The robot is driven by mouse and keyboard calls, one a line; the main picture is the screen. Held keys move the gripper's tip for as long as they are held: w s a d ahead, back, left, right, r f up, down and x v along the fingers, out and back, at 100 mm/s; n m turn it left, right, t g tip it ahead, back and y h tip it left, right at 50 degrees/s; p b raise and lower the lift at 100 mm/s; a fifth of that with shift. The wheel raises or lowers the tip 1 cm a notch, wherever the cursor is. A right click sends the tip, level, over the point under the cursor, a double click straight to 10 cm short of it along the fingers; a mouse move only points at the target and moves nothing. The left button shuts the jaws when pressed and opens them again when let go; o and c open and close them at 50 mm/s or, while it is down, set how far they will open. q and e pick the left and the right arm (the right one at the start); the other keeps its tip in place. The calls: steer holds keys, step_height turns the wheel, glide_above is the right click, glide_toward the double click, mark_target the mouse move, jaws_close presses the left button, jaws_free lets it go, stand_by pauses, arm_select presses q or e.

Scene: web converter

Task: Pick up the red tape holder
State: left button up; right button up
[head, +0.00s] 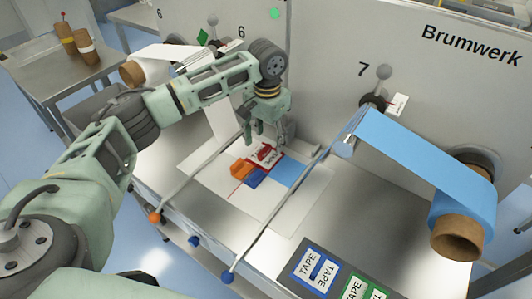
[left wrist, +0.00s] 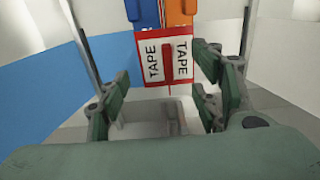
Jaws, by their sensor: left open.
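The red tape holder (head: 264,155), a flat red-framed piece with white panels marked TAPE, lies on the machine's work surface. It also shows in the left wrist view (left wrist: 168,60), near the top middle, with a red bar down its centre. A blue part (head: 255,177) and an orange part (head: 240,168) lie against its edge. My left gripper (head: 268,138) is open and empty just above the holder. In the left wrist view its fingers (left wrist: 162,75) stand on either side of the holder. I cannot tell whether they touch it. My right gripper is out of view.
Blue (head: 315,268) and green (head: 365,290) TAPE holders lie at the front right. A thin rail (head: 270,222) crosses the surface right of the red holder. A roll of blue web (head: 425,160) hangs right; a panel wall rises behind. A side table (head: 60,75) stands back left.

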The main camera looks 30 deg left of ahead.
mark_target(269, 159)
arm_select(q)
steer(key=f, duration=0.1)
steer(key=f+p, duration=0.1)
steer(key=f, duration=0.1)
steer(key=shift+w+d+f, duration=0.15)
steer(key=shift+d+f, duration=0.15)
step_height(269, 159, down, 2)
steer(key=shift+p, duration=0.35)
steer(key=c, duration=1)
jaws_close()
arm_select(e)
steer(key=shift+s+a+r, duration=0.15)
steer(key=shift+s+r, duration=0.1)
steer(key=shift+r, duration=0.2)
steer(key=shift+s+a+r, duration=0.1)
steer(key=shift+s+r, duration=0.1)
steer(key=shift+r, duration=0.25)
